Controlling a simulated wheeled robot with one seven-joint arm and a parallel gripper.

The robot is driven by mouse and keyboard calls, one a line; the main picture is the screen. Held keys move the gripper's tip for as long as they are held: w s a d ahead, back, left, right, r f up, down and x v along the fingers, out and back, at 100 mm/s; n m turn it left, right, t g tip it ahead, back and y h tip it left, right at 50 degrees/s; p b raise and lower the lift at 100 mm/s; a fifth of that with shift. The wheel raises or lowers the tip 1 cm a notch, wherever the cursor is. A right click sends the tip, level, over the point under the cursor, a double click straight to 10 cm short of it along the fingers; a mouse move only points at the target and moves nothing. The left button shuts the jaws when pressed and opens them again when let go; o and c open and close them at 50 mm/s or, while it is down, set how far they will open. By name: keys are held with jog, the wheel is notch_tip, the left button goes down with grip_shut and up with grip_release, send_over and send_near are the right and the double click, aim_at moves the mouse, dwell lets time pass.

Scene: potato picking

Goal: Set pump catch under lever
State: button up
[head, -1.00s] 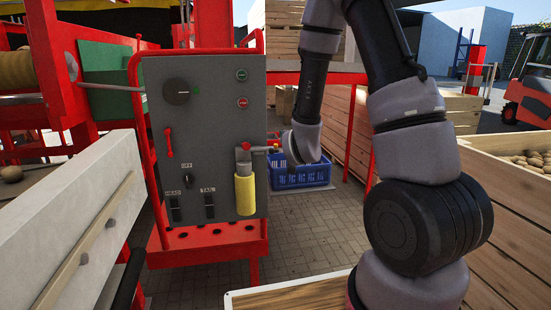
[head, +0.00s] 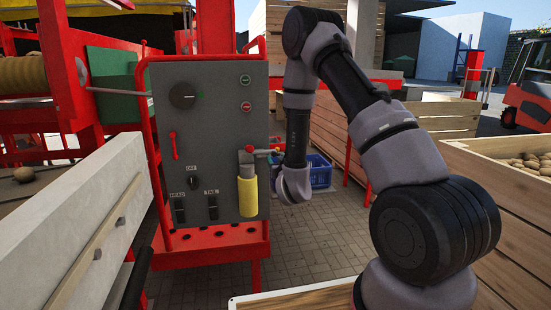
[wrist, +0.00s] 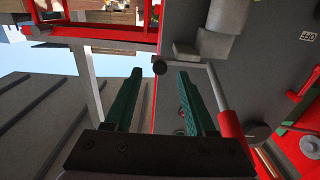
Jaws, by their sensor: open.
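My gripper (wrist: 159,77) is open, its two teal fingers apart and empty. A thin grey rod (wrist: 212,82) leads to a red handle (wrist: 235,128), which looks like the lever, beside the right finger. In the head view, the lever's red grip (head: 262,152) sticks out right from a grey bracket (head: 245,158) on the control panel (head: 212,110). My gripper is close to its right end, partly hidden by my wrist. The catch is not clearly distinguishable.
A yellow cylinder (head: 248,195) hangs below the bracket. The panel has switches, a dial and a red frame (head: 152,150). A blue crate (head: 319,172) stands behind my wrist. Wooden crates (head: 505,205) are at the right. Paved floor (head: 312,235) is open below.

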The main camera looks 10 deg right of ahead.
aim_at(265, 153)
jog(key=shift+w, duration=1.45)
grip_shut()
dwell(0.3)
